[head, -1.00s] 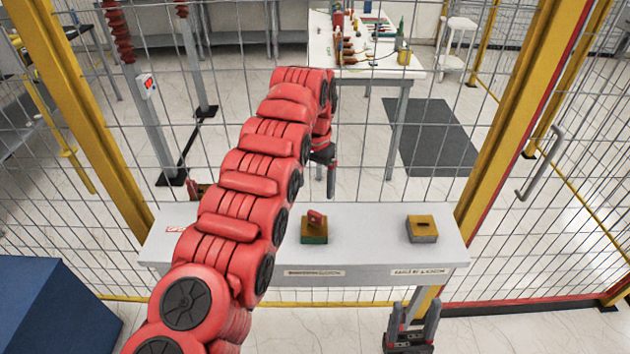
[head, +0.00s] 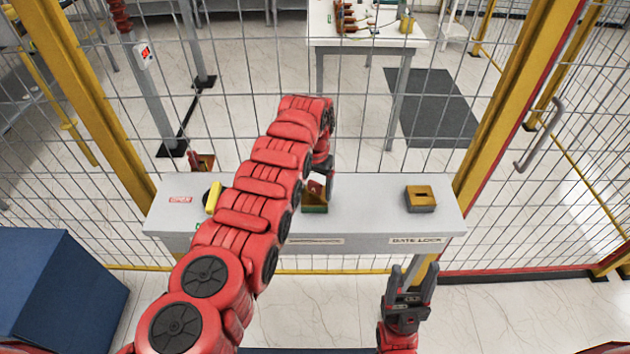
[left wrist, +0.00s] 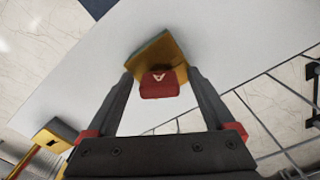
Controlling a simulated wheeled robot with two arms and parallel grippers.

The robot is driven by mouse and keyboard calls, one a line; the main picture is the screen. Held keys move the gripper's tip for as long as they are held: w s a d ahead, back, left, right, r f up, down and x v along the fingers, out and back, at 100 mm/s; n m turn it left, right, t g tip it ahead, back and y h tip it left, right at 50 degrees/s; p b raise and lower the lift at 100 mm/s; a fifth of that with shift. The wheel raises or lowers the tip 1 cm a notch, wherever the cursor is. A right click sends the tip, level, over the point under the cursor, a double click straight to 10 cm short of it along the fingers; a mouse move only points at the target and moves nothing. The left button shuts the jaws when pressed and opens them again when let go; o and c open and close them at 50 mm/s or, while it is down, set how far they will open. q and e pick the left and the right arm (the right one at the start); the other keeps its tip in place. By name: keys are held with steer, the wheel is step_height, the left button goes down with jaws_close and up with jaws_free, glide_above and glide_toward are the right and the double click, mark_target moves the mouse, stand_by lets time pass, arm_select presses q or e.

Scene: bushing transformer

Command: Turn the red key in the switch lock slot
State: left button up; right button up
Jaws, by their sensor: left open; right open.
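The red key (head: 314,188) stands upright in the brass-topped switch lock (head: 315,209) near the middle of the grey console. My left gripper (head: 324,176) is right at the key and partly covers it in the head view. In the left wrist view, the red key (left wrist: 159,86) lies between the two open fingers of my left gripper (left wrist: 161,76), with a gap visible on each side. The lock's brass plate (left wrist: 153,58) shows just beyond the fingertips. My right gripper (head: 412,270) is open and empty, in front of the console's right part.
The gate lock (head: 421,199), with an empty slot, sits on the console's right; it also shows in the left wrist view (left wrist: 55,132). A yellow handle (head: 213,197) is on the console's left. Wire mesh (head: 255,120) stands behind the console. A blue box (head: 62,300) is at lower left.

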arm_select(q)
jaws_close()
steer(key=shift+f+n+b, duration=0.1)
steer(key=shift+n+b, duration=0.2)
steer(key=shift+n, duration=0.8)
steer(key=n+b, duration=0.1)
steer(key=n, duration=0.2)
steer(key=shift+n, duration=0.4)
steer(key=c, duration=0.5)
jaws_free()
steer(key=shift+n, duration=0.3)
steer(key=shift+c, duration=0.2)
steer(key=o, duration=0.5)
steer(key=shift+o, duration=0.2)
steer(key=shift+r, duration=0.25)
